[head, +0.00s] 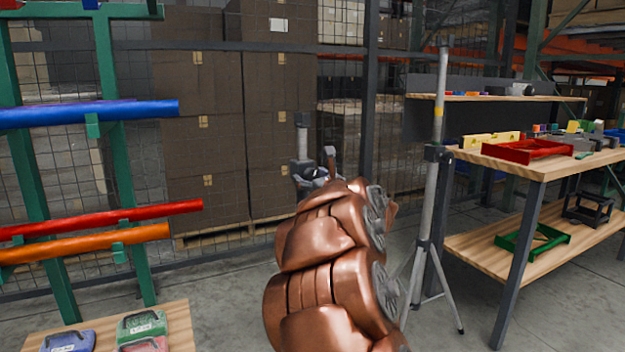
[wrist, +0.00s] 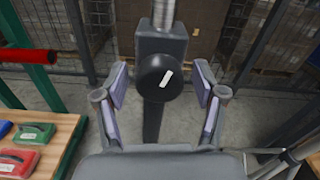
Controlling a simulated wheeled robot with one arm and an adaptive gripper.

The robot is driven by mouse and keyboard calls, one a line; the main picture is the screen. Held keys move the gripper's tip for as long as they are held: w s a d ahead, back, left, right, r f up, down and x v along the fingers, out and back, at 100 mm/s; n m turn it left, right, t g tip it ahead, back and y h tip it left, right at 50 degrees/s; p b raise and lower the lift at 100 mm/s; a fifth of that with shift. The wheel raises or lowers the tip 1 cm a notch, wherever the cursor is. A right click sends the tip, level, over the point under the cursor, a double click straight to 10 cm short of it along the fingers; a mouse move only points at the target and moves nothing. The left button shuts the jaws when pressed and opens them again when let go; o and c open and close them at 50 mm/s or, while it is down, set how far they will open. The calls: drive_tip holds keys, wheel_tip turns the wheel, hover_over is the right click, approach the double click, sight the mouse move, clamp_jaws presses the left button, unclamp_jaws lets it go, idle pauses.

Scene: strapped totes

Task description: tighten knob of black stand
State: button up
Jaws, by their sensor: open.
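The black stand's round black knob (wrist: 160,77) faces my gripper in the wrist view. It has a short, tilted white mark on its face. The knob sits on a dark collar (wrist: 148,43) with a grey ribbed pole (wrist: 163,14) rising from it. My gripper (wrist: 161,88) is open, with one finger on each side of the knob and visible gaps to both. In the head view my gripper (head: 318,172) is at the stand's pole (head: 302,146). My copper arm hides the stand's lower part, and the knob cannot be made out there.
A grey tripod stand (head: 436,175) with a yellow band stands to the right. A wooden workbench (head: 545,168) with a red tray (head: 527,151) is beyond it. A green rack (head: 30,170) with coloured tubes is at left. Mesh fencing and stacked boxes (head: 205,130) close the back.

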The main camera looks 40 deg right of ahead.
drive_tip(key=shift+d, duration=0.1)
drive_tip(key=c, duration=1.2)
drive_tip(key=shift+o, duration=0.2)
